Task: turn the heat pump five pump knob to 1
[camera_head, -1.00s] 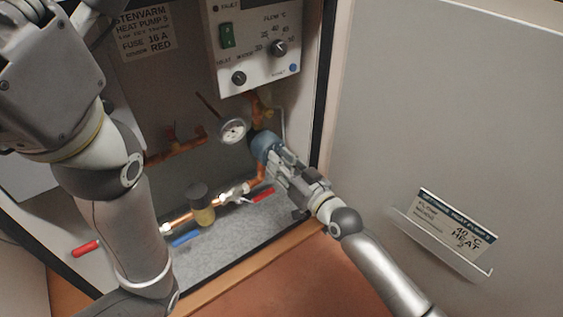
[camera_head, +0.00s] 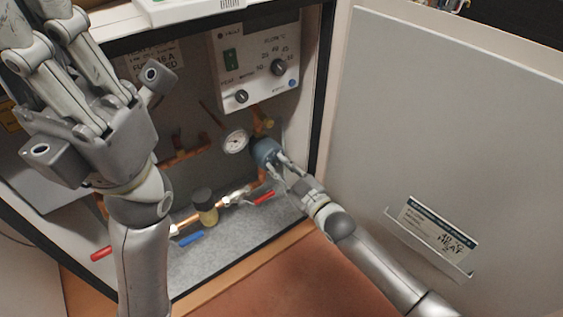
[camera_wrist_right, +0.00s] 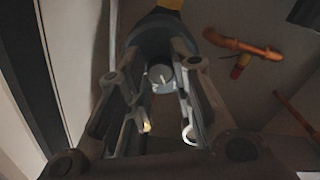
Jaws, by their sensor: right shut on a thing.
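The pump (camera_head: 266,152) is a rounded blue-grey body on the copper pipework, low on the right inside the open heat pump cabinet. My right gripper (camera_head: 279,167) reaches it from the lower right and hides part of its front. In the right wrist view the pump knob (camera_wrist_right: 160,76), round and grey with a pale mark, sits between the fingertips of my right gripper (camera_wrist_right: 158,68). The fingers are shut on it. The knob's number is too small to read. My left gripper (camera_head: 50,30) is raised at the upper left, away from the pump; its fingertips are not clear.
A control panel (camera_head: 255,65) with dials is above the pump. A round gauge (camera_head: 236,141), red-handled valves and a blue handle (camera_head: 191,238) are close by. The cabinet's right edge and the open door (camera_head: 440,120) bound the right arm's space.

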